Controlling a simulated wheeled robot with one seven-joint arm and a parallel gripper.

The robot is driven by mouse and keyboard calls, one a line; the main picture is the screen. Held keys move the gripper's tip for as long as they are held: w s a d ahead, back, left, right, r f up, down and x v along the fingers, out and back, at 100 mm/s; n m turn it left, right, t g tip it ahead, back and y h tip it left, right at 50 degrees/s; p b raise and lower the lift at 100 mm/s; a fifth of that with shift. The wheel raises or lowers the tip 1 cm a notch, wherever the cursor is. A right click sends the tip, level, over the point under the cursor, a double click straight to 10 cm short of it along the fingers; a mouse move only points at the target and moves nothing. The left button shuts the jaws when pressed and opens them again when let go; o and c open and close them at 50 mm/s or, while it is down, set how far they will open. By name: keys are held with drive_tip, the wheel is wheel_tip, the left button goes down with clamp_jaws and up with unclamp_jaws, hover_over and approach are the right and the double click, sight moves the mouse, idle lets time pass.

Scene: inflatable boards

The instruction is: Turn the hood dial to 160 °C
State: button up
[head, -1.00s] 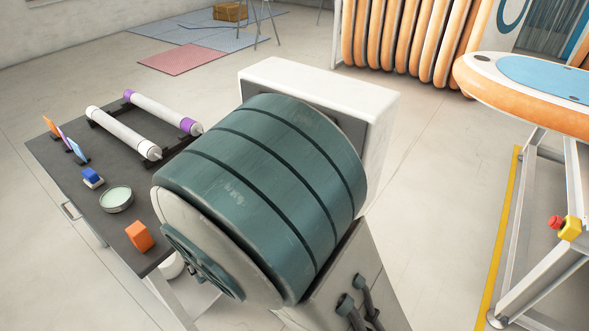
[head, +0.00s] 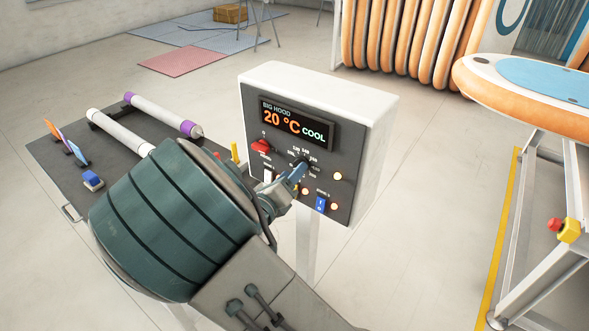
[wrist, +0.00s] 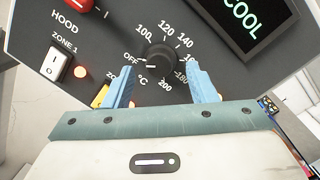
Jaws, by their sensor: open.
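The hood dial (wrist: 160,57) is a round black knob on the grey control panel (wrist: 90,40). Its printed scale runs from OFF to 200 °C, and its pale mark appears to point toward OFF. My gripper (wrist: 158,72) is open, with one blue finger on the left of the dial and one on the right. The fingers look apart from the dial, though contact is hard to judge. The right finger covers part of the scale near 160. The display (head: 297,122) reads BIG HOOD, 20 °C, COOL.
A red knob (head: 262,146) sits left of the dial. Zone switches, including a blue one (head: 320,204), and lit lamps sit below. A dark bench (head: 70,165) with two rollers stands left. An orange board (head: 530,90) lies on a stand at right.

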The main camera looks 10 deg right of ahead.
drive_tip(key=shift+x, duration=1.2)
drive_tip(key=c, duration=1)
drive_tip(key=shift+f, duration=0.1)
